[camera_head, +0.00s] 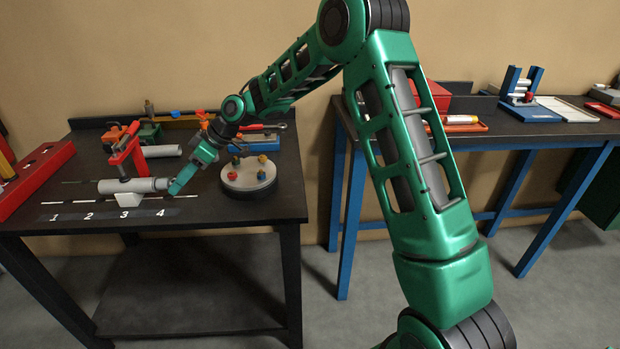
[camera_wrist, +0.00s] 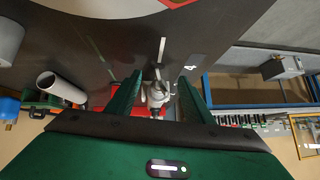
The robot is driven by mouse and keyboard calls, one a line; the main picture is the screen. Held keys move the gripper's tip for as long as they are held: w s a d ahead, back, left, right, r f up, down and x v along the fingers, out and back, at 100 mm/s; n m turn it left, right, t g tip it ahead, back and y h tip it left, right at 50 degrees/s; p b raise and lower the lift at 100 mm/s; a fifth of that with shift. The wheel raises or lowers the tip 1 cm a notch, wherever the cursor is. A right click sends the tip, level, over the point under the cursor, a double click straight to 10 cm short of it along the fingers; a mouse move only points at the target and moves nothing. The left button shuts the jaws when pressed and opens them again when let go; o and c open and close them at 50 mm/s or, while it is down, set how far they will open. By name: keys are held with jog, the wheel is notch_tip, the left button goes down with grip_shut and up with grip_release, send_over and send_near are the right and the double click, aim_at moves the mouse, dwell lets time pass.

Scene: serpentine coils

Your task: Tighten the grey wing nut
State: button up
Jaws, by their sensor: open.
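My gripper (camera_head: 178,186) is low over the left table, at the right end of a grey cylinder (camera_head: 128,186) near the numbered slots. In the wrist view my gripper (camera_wrist: 159,84) is open, with one green finger on each side of a small grey part (camera_wrist: 157,92). This part looks like the grey wing nut, with pale lobes. The fingers appear apart from it. In the head view I cannot make out the wing nut; the gripper seems to cover that spot.
A red clamp (camera_head: 127,158) stands over the cylinder. A round grey base (camera_head: 248,184) with coloured knobs is close to the right of my gripper. Another grey tube (camera_head: 161,151) lies behind. A white block (camera_head: 129,199) sits in front. A second table (camera_head: 480,131) stands right.

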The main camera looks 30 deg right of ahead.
jog(key=n+t, duration=0.1)
jog(key=n+t+h, duration=0.1)
jog(key=t, duration=0.1)
jog(key=shift+s+a+t, duration=0.2)
jog(key=shift+s+t, duration=0.1)
jog(key=shift+s, duration=0.1)
jog(key=t, duration=0.1)
jog(key=n+t, duration=0.1)
jog(key=n+t+h, duration=0.1)
jog(key=t, duration=0.1)
jog(key=shift+s+a+f, duration=0.1)
jog(key=shift+s+f, duration=0.15)
jog(key=shift+s, duration=0.05)
jog(key=v, duration=1.1)
jog(key=s+d+m+g+h, duration=0.1)
jog(key=s+d+m+h, duration=0.2)
jog(key=d, duration=0.9)
jog(key=s+d+f+m+g+h, duration=0.1)
jog(key=s+d+m, duration=0.5)
jog(key=d, duration=0.7)
jog(key=shift+s+m+g+h, duration=0.3)
jog(key=shift+s+g+h, duration=0.45)
jog(key=shift+h, duration=0.35)
jog(key=shift+f, duration=0.1)
